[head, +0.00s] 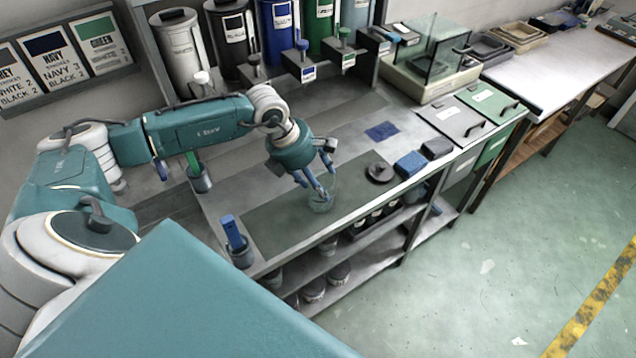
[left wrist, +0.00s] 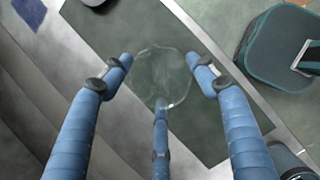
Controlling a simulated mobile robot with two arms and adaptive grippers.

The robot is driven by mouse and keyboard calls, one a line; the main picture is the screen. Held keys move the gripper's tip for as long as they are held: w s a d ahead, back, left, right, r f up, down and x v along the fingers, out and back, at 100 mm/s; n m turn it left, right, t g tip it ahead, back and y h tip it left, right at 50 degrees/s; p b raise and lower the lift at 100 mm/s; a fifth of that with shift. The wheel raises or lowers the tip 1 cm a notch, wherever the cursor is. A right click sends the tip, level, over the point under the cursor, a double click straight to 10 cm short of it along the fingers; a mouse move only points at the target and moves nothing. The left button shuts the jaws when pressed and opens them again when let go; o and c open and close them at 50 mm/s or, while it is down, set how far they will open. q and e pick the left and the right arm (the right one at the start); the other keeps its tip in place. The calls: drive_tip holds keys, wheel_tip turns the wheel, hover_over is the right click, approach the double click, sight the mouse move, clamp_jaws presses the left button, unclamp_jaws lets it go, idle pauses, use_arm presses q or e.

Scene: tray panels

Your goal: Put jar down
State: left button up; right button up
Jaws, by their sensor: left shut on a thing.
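A clear glass jar (head: 320,204) is at the tips of my left gripper (head: 320,192), over the right part of the dark mat (head: 270,228) on the workbench. In the left wrist view the jar (left wrist: 162,80) shows as a see-through round shape between the blue fingers of my left gripper (left wrist: 160,75). The fingers are shut around it from both sides, with a third finger below in the picture. I cannot tell whether the jar's base touches the mat. My right gripper is in neither view.
A dark round disc (head: 379,173) lies right of the jar, near blue and black boxes (head: 410,164). A holder with a blue-handled tool (head: 236,242) stands at the mat's left end. Several bins (head: 274,30) line the back. The mat's middle is clear.

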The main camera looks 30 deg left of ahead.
use_arm(q)
wheel_tip(320, 180, up, 19)
drive_tip(key=b, duration=0.4)
drive_tip(key=s+d+f+m+g+y, duration=0.1)
drive_tip(key=s+d+f+m+g, duration=0.3)
drive_tip(key=m, duration=1)
drive_tip(key=s+d+f+m+g+y, duration=0.2)
drive_tip(key=s+d+f+m, duration=0.3)
drive_tip(key=s+d+m, duration=0.4)
drive_tip(key=s+m+g+b, duration=0.1)
drive_tip(key=m, duration=0.4)
drive_tip(key=shift+s+d+m+g, duration=0.25)
drive_tip(key=shift+s+m+g, duration=0.05)
drive_tip(key=shift+s+g, duration=0.1)
drive_tip(key=shift+s+f, duration=0.1)
drive_tip(key=shift+f, duration=0.1)
drive_tip(key=shift+a, duration=0.1)
drive_tip(key=shift+r, duration=0.15)
